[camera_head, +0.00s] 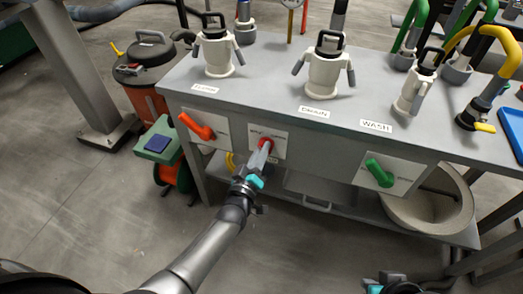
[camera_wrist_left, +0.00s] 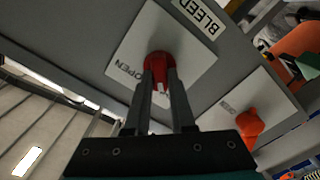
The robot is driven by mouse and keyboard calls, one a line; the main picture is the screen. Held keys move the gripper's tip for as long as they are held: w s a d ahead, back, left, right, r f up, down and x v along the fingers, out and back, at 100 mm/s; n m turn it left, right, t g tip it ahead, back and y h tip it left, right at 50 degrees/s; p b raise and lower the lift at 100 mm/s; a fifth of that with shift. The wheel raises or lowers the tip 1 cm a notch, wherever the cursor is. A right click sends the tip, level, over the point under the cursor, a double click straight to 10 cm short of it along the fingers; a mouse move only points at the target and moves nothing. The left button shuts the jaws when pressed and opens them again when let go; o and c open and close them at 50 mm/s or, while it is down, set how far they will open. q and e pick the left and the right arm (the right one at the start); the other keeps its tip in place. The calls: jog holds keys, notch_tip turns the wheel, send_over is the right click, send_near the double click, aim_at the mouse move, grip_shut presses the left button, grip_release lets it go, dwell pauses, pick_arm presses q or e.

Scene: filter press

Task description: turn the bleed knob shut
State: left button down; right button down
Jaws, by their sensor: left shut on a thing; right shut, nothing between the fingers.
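The red bleed knob (camera_head: 266,142) sits on a white plate (camera_head: 281,148) on the front panel of the grey bench. My left gripper (camera_head: 262,151) reaches the knob from the front. Its two dark fingers (camera_wrist_left: 161,82) are closed on either side of the knob's grip, partly hiding it. My right gripper (camera_head: 388,288) shows only partly at the bottom edge, low and away from the bench; it is shut and empty.
An orange lever (camera_head: 197,126) is left of the knob, and a green lever (camera_head: 379,172) is further right. White valve bodies (camera_head: 325,68) stand on the bench top. The floor in front is clear.

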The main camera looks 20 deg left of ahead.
pick_arm(q)
jog(key=shift+n, duration=0.4)
jog(key=c, duration=0.8)
grip_release()
jog(key=shift+o, duration=0.2)
jog(key=shift+s, duration=0.1)
jog(key=s+p, duration=0.5)
jog(key=s, duration=1)
jog(key=shift+a, duration=0.25)
pick_arm(e)
notch_tip(320, 180, down, 10)
jog(key=s+g, duration=0.1)
jog(key=s, duration=0.1)
jog(key=shift+s+d+f+g, duration=0.15)
jog(key=shift+s+f+g, duration=0.05)
jog(key=shift+g, duration=0.2)
